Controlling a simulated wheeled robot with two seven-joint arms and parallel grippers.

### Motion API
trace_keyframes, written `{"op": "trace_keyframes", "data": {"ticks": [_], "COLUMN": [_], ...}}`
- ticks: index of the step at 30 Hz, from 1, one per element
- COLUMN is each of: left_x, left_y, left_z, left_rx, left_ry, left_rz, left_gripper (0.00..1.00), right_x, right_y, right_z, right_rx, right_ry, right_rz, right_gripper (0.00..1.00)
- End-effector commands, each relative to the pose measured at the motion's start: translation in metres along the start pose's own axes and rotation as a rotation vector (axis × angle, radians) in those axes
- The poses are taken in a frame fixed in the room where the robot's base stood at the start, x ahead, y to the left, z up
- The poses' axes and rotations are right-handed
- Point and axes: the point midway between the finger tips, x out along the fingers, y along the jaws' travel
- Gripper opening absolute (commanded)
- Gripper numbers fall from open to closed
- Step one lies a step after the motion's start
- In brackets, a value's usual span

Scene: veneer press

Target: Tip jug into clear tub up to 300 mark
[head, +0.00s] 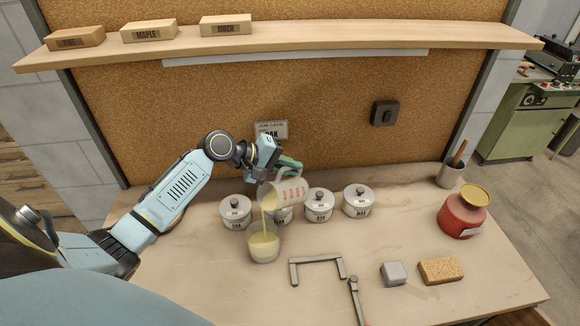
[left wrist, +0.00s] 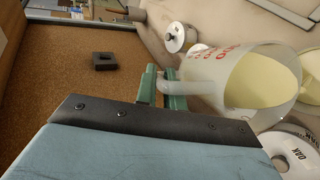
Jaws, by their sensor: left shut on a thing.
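A clear jug with red marks (head: 290,192) is tilted to the left, with pale cream liquid in it. A stream of the liquid runs from its lip into the clear tub (head: 263,248) on the bench. The tub is partly filled with the same liquid; its 300 mark is too small to read. My left gripper (head: 286,165) is shut on the jug's handle, above and behind the tub. In the left wrist view the green fingers (left wrist: 172,92) close on the handle of the jug (left wrist: 250,85). My right gripper is not in view.
Several white lidded pots (head: 356,201) stand in a row behind the tub. A metal bracket frame (head: 317,260), grey block (head: 393,273), sponge (head: 441,270) and red pot (head: 461,213) are to the right. Bare bench lies at the front. A shelf (head: 280,40) runs above.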

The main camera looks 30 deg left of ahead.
Motion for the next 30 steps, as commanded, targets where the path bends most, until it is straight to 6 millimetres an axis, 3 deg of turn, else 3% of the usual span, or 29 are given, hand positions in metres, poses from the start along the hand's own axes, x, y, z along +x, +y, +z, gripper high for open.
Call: {"op": "trace_keyframes", "data": {"ticks": [30], "left_x": [-0.0062], "left_y": [0.0002], "left_z": [0.0023], "left_rx": [0.029], "left_ry": [0.015], "left_rz": [0.064], "left_gripper": [0.0], "right_x": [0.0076], "right_y": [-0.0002], "right_z": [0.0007], "right_rx": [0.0], "right_ry": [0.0], "right_rz": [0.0], "right_gripper": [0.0]}}
